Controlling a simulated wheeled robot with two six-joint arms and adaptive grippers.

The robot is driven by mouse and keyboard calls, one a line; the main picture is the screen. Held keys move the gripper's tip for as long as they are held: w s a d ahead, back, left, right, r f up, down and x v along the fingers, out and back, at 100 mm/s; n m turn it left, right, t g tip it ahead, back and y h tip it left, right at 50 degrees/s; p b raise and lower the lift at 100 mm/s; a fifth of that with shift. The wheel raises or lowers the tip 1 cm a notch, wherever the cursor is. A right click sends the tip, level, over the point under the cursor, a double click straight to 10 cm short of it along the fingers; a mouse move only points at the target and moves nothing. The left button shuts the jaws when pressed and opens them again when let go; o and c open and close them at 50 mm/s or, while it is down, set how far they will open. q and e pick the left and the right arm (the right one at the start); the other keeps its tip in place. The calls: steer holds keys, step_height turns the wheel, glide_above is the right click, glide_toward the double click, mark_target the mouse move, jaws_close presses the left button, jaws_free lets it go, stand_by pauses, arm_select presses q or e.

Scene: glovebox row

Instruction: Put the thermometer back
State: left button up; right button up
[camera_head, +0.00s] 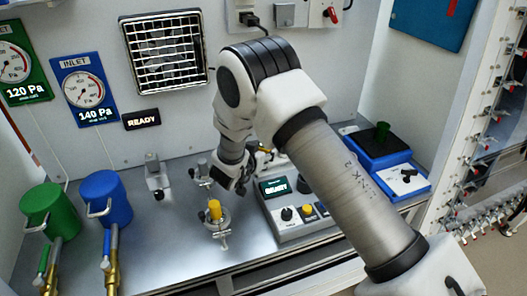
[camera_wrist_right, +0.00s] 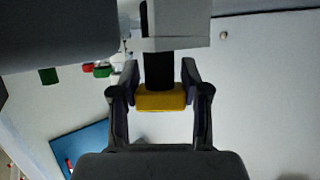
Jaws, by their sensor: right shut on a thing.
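My right gripper (camera_head: 240,180) hangs over the bench, its arm coming in from the right. In the right wrist view its two fingers (camera_wrist_right: 160,98) are on either side of a yellow block (camera_wrist_right: 160,98) with a black neck above it and a pale body beyond. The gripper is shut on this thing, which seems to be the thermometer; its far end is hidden. In the head view the arm mostly hides what it holds. My left gripper is not in view.
A small metal stand with a yellow cap (camera_head: 214,209) is just below and left of the gripper. A grey control box (camera_head: 287,232) and a blue device (camera_head: 395,157) stand to the right. Green (camera_head: 50,210) and blue (camera_head: 106,198) canisters stand left.

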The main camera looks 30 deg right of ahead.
steer(key=shift+f, duration=0.1)
steer(key=o, duration=1.3)
steer(key=shift+a+r, duration=0.15)
steer(key=shift+r, duration=0.1)
steer(key=b+v, duration=0.1)
steer(key=v, duration=0.6)
steer(key=shift+s+a, duration=0.1)
